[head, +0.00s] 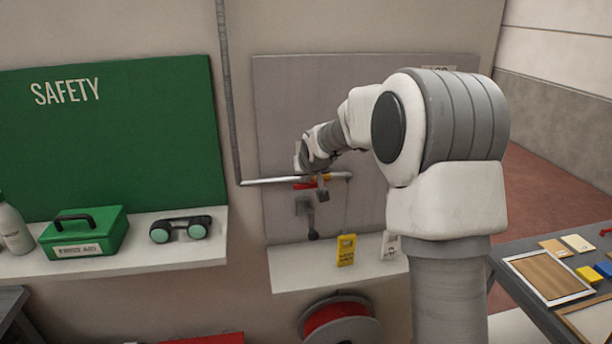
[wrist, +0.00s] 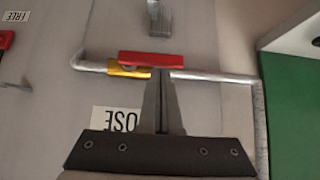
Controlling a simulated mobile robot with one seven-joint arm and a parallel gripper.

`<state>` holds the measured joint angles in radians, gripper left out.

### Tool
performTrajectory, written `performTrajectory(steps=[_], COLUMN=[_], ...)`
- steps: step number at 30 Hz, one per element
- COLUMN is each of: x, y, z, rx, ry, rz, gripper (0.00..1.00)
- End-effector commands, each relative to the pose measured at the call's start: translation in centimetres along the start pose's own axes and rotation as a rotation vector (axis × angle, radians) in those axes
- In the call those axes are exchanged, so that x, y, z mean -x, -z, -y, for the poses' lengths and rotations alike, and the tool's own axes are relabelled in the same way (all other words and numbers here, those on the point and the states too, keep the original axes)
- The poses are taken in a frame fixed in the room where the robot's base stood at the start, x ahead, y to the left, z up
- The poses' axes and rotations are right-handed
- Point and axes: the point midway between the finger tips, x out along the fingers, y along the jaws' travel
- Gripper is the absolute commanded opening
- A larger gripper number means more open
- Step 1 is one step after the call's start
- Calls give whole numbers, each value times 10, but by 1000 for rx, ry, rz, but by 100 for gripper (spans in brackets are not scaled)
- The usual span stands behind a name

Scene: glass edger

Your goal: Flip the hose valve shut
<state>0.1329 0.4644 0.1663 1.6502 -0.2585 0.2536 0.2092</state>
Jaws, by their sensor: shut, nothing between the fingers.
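The hose valve has a yellow body (wrist: 128,70) on a silver pipe (wrist: 205,76). Its red handle (wrist: 150,58) lies roughly along the pipe, close beside it. In the head view the red handle (head: 303,186) shows just below the pipe, near the yellow body (head: 321,178). My gripper (wrist: 158,73) is shut and empty. Its fingertips are in front of the pipe at the edge of the red handle in the wrist view; I cannot tell whether they touch. The wrist view is upside down, and my fingers cover part of the HOSE label (wrist: 117,119).
A grey fitting (wrist: 160,18) is near the handle. A shelf below the pipe holds a yellow tag (head: 346,250); a hose reel (head: 340,322) is under it. A first aid box (head: 86,232) and goggles (head: 181,229) stand on the left shelf. A table (head: 530,245) is at right.

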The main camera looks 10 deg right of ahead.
Motion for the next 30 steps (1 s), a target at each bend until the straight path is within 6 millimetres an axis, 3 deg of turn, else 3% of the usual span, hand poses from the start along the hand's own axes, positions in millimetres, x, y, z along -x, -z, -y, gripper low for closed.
performTrajectory(steps=[30], x=[-7], y=[-7], z=[6], rx=[97], ry=[-94], rz=[-1], gripper=[0])
